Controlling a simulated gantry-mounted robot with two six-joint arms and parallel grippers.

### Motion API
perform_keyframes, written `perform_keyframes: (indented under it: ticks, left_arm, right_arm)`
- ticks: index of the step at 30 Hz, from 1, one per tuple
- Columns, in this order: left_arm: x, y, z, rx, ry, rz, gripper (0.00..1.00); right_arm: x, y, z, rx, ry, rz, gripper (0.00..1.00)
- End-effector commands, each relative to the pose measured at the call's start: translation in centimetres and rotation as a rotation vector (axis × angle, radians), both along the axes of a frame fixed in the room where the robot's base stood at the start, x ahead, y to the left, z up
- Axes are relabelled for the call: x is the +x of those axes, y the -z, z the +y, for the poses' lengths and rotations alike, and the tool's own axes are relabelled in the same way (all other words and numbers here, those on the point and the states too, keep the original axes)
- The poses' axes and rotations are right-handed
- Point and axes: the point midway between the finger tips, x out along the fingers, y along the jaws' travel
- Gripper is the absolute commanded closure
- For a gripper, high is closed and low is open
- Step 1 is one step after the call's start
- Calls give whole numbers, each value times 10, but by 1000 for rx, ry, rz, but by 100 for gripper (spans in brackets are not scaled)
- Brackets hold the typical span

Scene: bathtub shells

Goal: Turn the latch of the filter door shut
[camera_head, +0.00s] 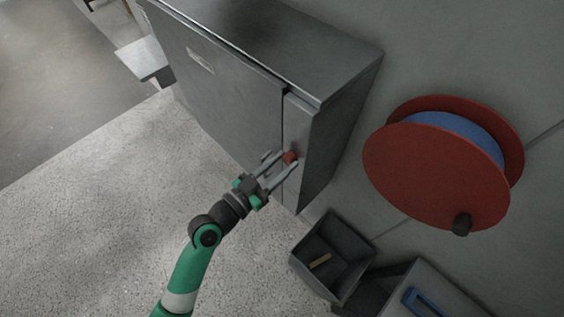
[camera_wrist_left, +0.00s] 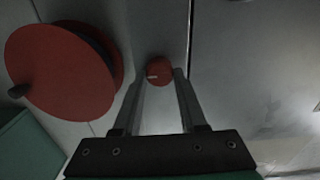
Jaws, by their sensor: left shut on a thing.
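The red latch (camera_head: 290,157) is a small round knob on the narrow right-hand strip of the grey cabinet front, beside the seam with the wide filter door (camera_head: 225,95). In the left wrist view the latch (camera_wrist_left: 160,71) carries a short pale mark pointing left. My left gripper (camera_head: 282,164) has its two fingers either side of the latch and is shut on it; the fingers (camera_wrist_left: 161,82) also flank it in the wrist view. The door lies about level with the strip, with a dark line along its top edge. My right gripper is not in view.
A red reel with blue winding (camera_head: 440,165) hangs on the wall to the right of the cabinet. Below it stand a dark open bin (camera_head: 340,255) with a small tan piece inside and a grey box with a blue item (camera_head: 422,303). The speckled floor at left is clear.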

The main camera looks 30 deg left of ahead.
Motion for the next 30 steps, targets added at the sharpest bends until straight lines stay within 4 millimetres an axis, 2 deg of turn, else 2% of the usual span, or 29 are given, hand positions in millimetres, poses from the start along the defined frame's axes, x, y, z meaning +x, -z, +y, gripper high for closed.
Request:
perform_keyframes:
  ticks: [8,30]
  left_arm:
    - [0,0,1,-148,0,49,100]
    - [1,0,3,-803,0,269,100]
  right_arm:
    - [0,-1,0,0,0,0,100]
    - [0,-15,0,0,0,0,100]
